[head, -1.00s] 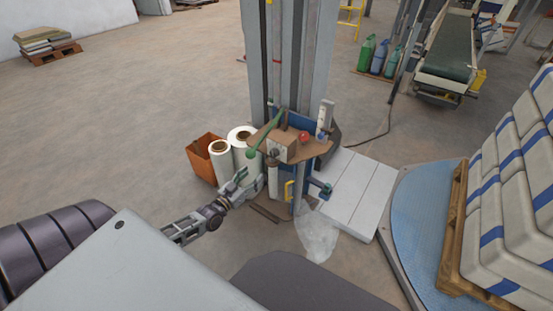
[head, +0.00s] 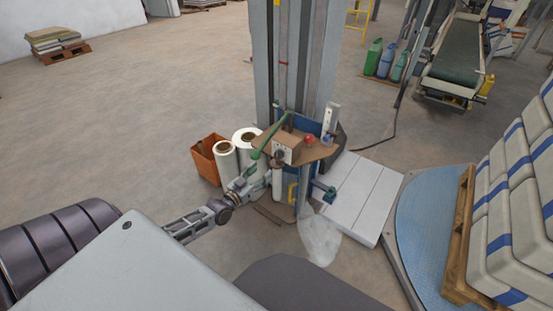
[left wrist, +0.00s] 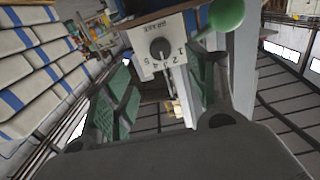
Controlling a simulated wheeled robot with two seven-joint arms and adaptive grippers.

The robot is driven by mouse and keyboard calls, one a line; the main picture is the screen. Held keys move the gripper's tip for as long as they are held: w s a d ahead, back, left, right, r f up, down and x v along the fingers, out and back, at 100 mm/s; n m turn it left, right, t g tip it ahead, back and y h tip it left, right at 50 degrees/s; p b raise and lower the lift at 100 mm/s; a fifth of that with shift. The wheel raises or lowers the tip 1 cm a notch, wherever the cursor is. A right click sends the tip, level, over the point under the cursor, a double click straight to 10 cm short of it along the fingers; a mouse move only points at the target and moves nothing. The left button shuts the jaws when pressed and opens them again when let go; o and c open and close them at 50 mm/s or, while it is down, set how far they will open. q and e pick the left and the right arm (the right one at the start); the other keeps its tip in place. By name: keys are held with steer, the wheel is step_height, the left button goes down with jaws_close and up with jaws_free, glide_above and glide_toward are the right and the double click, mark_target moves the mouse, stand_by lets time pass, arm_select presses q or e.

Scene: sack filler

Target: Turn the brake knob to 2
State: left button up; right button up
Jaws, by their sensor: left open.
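The brake knob (left wrist: 160,48) is a dark round knob on a pale plate (left wrist: 152,28) marked BRAKE, with numbers around it. I cannot tell which number it points to. In the head view the knob (head: 280,156) is on the front of a small brown box (head: 287,144). My left gripper (left wrist: 163,84) is open, with its green-padded fingers apart to either side below the knob in the wrist view. They look apart from it. In the head view the left gripper (head: 258,171) is just left of and below the knob. My right gripper is not in view.
A green-balled lever (left wrist: 226,14) stands close beside the plate; it also shows in the head view (head: 272,136). A red button (head: 310,141) is on the shelf right of the box. White film rolls (head: 226,162) and an orange bin (head: 205,160) stand at left.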

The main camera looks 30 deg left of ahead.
arm_select(q)
steer(key=b, duration=0.1)
glide_toward(277, 157)
steer(key=shift+w, duration=1.2)
steer(key=shift+w+d+b, duration=0.2)
steer(key=shift+w+b, duration=0.1)
steer(key=shift+w, duration=0.95)
steer(key=shift+w+d+b, duration=0.2)
steer(key=shift+w+b, duration=0.4)
steer(key=shift+w, duration=1.7)
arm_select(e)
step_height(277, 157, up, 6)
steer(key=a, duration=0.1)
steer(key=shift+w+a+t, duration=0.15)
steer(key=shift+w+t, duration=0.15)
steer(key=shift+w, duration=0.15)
arm_select(q)
steer(key=shift+r, duration=0.1)
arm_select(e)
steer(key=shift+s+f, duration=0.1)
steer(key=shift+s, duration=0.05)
arm_select(q)
steer(key=c, duration=1)
steer(key=shift+c, duration=0.2)
